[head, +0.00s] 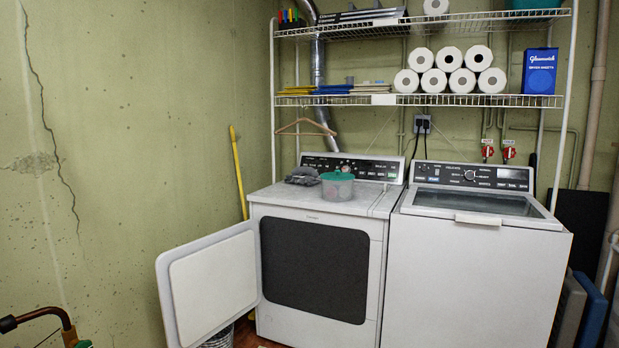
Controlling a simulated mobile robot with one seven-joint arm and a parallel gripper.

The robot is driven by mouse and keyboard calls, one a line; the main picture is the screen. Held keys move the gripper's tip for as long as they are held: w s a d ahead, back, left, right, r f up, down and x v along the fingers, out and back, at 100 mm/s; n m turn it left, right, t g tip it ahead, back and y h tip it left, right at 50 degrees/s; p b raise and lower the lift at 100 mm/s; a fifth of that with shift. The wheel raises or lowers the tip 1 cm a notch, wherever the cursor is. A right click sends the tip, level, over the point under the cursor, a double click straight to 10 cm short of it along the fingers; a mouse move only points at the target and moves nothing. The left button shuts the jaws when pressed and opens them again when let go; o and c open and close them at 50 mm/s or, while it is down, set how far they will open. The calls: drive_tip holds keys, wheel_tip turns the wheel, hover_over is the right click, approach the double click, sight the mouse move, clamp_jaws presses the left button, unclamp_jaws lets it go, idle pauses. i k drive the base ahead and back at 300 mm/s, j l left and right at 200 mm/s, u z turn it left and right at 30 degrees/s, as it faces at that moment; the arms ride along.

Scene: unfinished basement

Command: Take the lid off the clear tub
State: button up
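The clear tub (338,191) stands upright on top of the dryer (280,199), near the back and a little right of its middle. A green lid (338,176) with a raised middle sits on the tub. My gripper is not in the head view, so its place relative to the tub does not show.
A grey crumpled cloth (302,176) lies just left of the tub. The dryer's door (212,285) hangs open to the left. A washer (475,270) stands on the right. Wire shelves (430,100) with paper rolls and a blue box (540,72) hang above.

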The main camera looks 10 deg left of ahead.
sight(335, 175)
drive_tip(key=i+l+u, duration=0.15)
drive_tip(key=i+u, duration=0.25)
drive_tip(key=i+l+u, duration=0.2)
drive_tip(key=u, duration=0.2)
drive_tip(key=i+l+u, duration=0.15)
drive_tip(key=i+l, duration=0.4)
drive_tip(key=i+l+u, duration=0.1)
drive_tip(key=i+l, duration=0.4)
drive_tip(key=i+l+u, duration=0.15)
drive_tip(key=i+l, duration=0.3)
drive_tip(key=l, duration=0.3)
